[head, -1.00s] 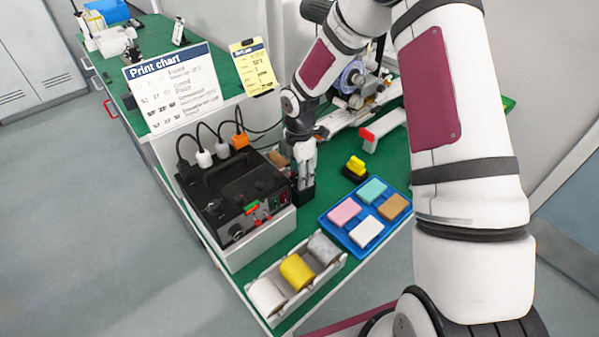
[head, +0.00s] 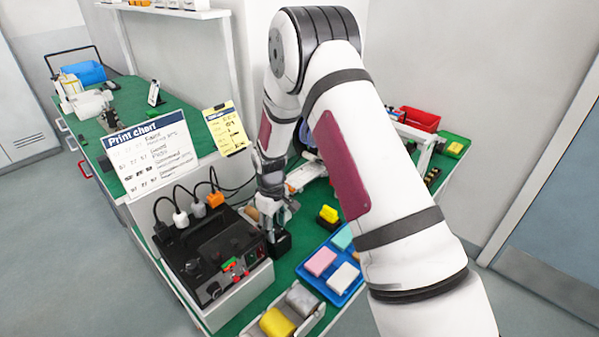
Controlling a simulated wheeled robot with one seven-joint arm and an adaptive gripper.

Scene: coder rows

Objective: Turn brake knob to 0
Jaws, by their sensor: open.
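A black control box (head: 210,262) with several knobs and a small red and green switch area (head: 233,268) sits on a white stand at the left of the green bench. I cannot read its labels, so I cannot tell which knob is the brake knob or where it points. My gripper (head: 274,234) hangs fingers down just right of the box, beside its right side. It is open. A small black block (head: 280,244) is right at the fingertips; I cannot tell whether they touch it. My arm hides part of the bench behind.
A print chart (head: 150,155) and a yellow card (head: 226,130) stand behind the box. Plugs with cables (head: 198,208) rise at its back edge. A blue tray of coloured blocks (head: 331,270) and a holder with rolls (head: 290,312) lie to the right and front.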

